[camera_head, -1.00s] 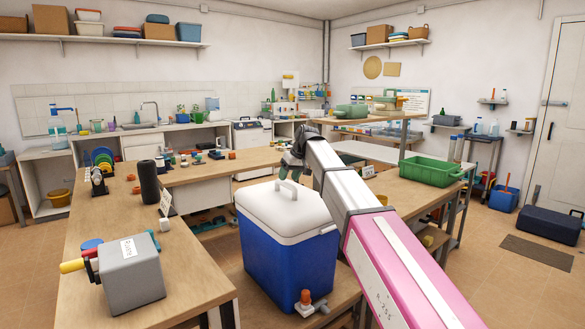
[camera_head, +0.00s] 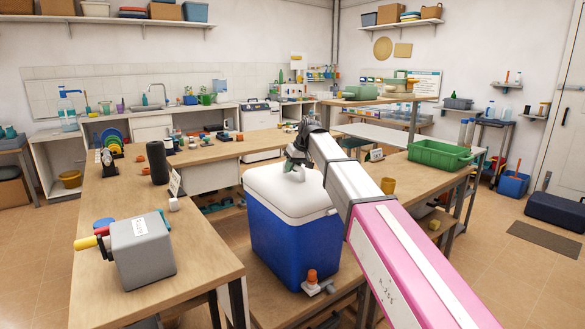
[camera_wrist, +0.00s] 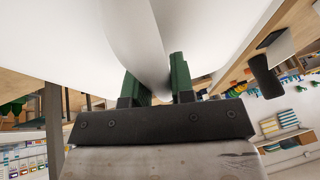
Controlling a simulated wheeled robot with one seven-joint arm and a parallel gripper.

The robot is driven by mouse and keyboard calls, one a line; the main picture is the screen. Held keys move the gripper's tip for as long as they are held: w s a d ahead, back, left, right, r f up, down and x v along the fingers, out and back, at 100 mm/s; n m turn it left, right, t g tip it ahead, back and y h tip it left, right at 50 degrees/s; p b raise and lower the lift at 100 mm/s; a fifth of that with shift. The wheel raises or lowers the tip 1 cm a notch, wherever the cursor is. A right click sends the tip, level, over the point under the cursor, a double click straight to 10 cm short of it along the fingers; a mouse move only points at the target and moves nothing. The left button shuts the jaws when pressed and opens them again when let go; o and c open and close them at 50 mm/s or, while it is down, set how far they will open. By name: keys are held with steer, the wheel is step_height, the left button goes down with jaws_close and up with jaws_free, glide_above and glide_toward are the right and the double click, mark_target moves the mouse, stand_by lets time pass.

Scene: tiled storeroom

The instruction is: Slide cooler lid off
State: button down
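The blue cooler (camera_head: 290,245) stands upright on the low wooden surface in the head view. Its white lid (camera_head: 268,184) sits on top, with no gap visible at the rim. My gripper (camera_head: 297,168) is down at the lid's raised handle, which it mostly hides in the head view. In the wrist view, the white handle (camera_wrist: 148,40) runs between the two green fingers of my gripper (camera_wrist: 163,80), one on each side. The handle nearly fills the space between them. Whether both fingers press on it cannot be told. The white lid (camera_wrist: 60,40) fills much of that view.
A grey box with a crank (camera_head: 143,250) stands on the bench to the left. A black cylinder (camera_head: 157,163) and a small sign stand behind it. An orange-topped fitting (camera_head: 312,280) is at the cooler's front.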

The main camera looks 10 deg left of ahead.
steer(key=shift+r, duration=0.1)
steer(key=shift+r, duration=1.9)
